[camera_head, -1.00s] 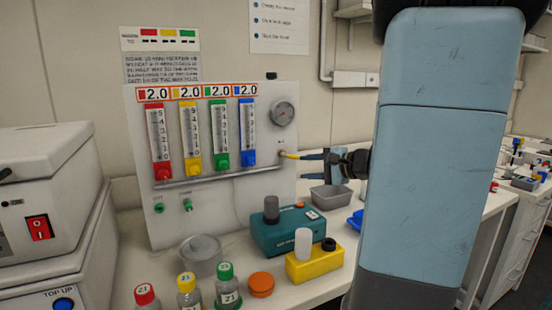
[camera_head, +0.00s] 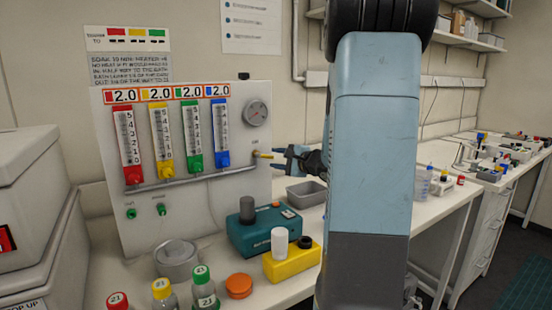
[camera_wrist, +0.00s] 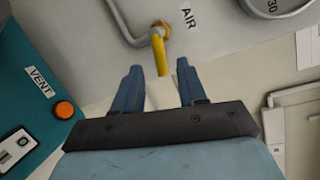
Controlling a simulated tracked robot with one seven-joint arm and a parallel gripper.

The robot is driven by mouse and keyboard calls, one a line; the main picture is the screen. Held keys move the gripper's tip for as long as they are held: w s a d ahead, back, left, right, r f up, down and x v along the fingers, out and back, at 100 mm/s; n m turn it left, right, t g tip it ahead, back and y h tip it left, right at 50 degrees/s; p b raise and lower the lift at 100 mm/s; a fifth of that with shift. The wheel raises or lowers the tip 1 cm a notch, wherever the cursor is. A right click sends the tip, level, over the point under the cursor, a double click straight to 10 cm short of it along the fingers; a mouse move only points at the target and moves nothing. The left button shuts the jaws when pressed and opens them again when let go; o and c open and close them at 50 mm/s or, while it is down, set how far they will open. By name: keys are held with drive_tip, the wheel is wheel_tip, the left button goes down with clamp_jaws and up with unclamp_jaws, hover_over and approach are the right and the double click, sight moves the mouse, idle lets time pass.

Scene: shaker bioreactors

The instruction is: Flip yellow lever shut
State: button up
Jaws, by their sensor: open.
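The yellow lever (camera_head: 264,155) sticks out to the right from the panel's lower right side, by the end of the grey pipe. In the wrist view the lever (camera_wrist: 160,52) hangs from a brass fitting beside the word AIR, its free end pointing toward the gap between my fingers. My gripper (camera_head: 276,158) is open, with blue fingers facing the panel close to the lever. In the wrist view my gripper (camera_wrist: 159,68) has a fingertip on each side of the lever's free end. Nothing shows between the fingers deeper in; contact with the lever cannot be told.
The white panel (camera_head: 240,190) carries several coloured flow tubes and a round gauge (camera_head: 256,113). Below stand a teal device (camera_head: 248,236), a yellow block (camera_head: 280,266), a grey tray (camera_head: 305,193) and capped bottles. The teal device with its orange button (camera_wrist: 65,110) is left in the wrist view.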

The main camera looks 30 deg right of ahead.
sight(270, 158)
drive_tip(key=shift+x, duration=1.7)
drive_tip(key=shift+c, duration=0.2)
